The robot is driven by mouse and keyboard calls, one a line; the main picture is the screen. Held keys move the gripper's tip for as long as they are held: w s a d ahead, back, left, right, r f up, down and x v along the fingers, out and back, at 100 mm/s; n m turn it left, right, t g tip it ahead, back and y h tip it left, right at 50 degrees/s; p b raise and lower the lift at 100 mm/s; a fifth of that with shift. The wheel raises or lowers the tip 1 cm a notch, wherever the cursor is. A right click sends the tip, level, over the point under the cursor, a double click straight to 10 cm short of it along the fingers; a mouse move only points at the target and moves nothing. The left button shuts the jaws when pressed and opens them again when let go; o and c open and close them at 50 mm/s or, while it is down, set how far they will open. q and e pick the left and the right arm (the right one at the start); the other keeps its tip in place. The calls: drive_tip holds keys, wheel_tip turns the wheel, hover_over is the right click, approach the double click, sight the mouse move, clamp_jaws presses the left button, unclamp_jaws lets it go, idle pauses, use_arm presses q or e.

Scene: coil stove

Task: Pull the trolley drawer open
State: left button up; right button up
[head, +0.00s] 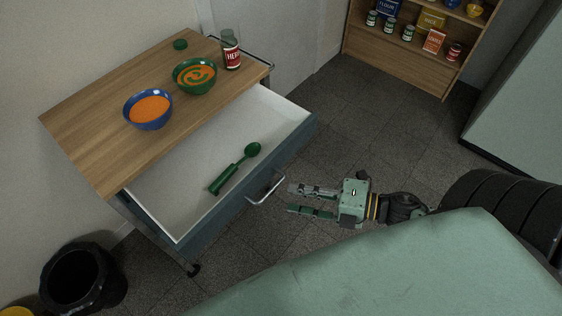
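The trolley (85,130) has a wooden top and stands at the left against the wall. Its drawer (237,202) is pulled out, showing a white inside with a green spoon (233,170) lying in it. The drawer's front is dark blue-grey with a metal bar handle (266,190). My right gripper (290,199) is just to the right of the handle, pointing left toward it. Its two fingers are spread with a gap between them, and they look empty and apart from the handle. My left gripper is not in the view.
On the trolley top stand a blue bowl (148,110) and a green bowl (194,77) of orange soup, a red herb jar (231,50) and a green lid (180,44). A black bin (80,280) stands at lower left. A shelf (400,58) with tins is at the back.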

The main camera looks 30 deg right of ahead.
drive_tip(key=shift+v, duration=2.25)
drive_tip(key=shift+r, duration=0.1)
drive_tip(key=s+d+f+m+h, duration=0.1)
drive_tip(key=d+f+m+h, duration=0.25)
drive_tip(key=f, duration=0.45)
drive_tip(key=d+f+m+h, duration=0.3)
drive_tip(key=f+m, duration=0.2)
drive_tip(key=f, duration=0.3)
drive_tip(key=s+d+f+m+h, duration=0.1)
drive_tip(key=d+f+m+h, duration=0.2)
drive_tip(key=f+m, duration=0.35)
drive_tip(key=s+a+f+m+g+h, duration=0.1)
drive_tip(key=s+a+f+m+g, duration=0.15)
drive_tip(key=s+f, duration=0.4)
drive_tip(key=s+a+f+m+g+h, duration=0.1)
drive_tip(key=s+a+f+m+g, duration=0.2)
drive_tip(key=f, duration=0.7)
drive_tip(key=s+a+f+m+g, duration=0.1)
drive_tip(key=s+a+f+g, duration=0.1)
drive_tip(key=s, duration=0.4)
drive_tip(key=s+a+f+m+g, duration=0.1)
drive_tip(key=s+a+f+g, duration=0.2)
drive_tip(key=s+a+f, duration=0.1)
drive_tip(key=shift+s+a+f+m, duration=0.35)
drive_tip(key=shift+s+a, duration=0.4)
drive_tip(key=shift+s, duration=0.4)
